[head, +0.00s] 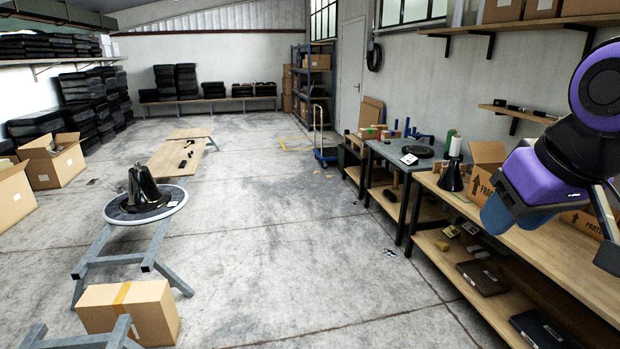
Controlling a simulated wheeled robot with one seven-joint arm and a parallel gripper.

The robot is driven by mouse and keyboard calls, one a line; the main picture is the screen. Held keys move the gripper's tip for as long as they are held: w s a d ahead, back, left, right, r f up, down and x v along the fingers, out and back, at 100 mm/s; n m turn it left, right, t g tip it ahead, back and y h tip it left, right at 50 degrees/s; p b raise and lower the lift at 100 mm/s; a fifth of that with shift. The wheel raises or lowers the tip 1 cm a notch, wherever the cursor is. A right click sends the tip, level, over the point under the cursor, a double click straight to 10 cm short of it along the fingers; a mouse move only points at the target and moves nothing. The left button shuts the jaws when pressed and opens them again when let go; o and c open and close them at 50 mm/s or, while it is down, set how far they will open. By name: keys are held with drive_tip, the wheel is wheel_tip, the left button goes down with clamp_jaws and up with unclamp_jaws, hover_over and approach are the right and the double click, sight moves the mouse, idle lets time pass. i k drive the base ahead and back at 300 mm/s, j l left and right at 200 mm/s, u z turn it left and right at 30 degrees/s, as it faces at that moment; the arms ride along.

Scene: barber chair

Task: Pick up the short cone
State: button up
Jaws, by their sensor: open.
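A small black cone (452,178) stands upright on the wooden workbench (560,262) at the right, with its narrow end up. A larger dark, shiny cone-like piece (143,188) stands on a round disc (115,212) over a metal trestle at the left. My gripper (603,235) is at the right edge, above the bench and to the right of the small cone, apart from it. It is open, with nothing visible in it. Part of it is outside the picture.
A grey table (385,152) with tools adjoins the bench. A closed box (132,309) lies on the floor at the front left. The middle floor is clear.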

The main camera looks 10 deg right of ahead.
sight(451, 180)
drive_tip(key=i+z, duration=0.25)
drive_tip(key=i, duration=0.35)
drive_tip(key=i+z, duration=0.2)
drive_tip(key=i, duration=0.4)
drive_tip(key=i+j+z, duration=0.25)
drive_tip(key=i, duration=0.35)
drive_tip(key=i+z, duration=0.15)
drive_tip(key=i, duration=1.8)
drive_tip(key=i+z, duration=0.3)
drive_tip(key=i+j, duration=0.05)
drive_tip(key=i, duration=0.05)
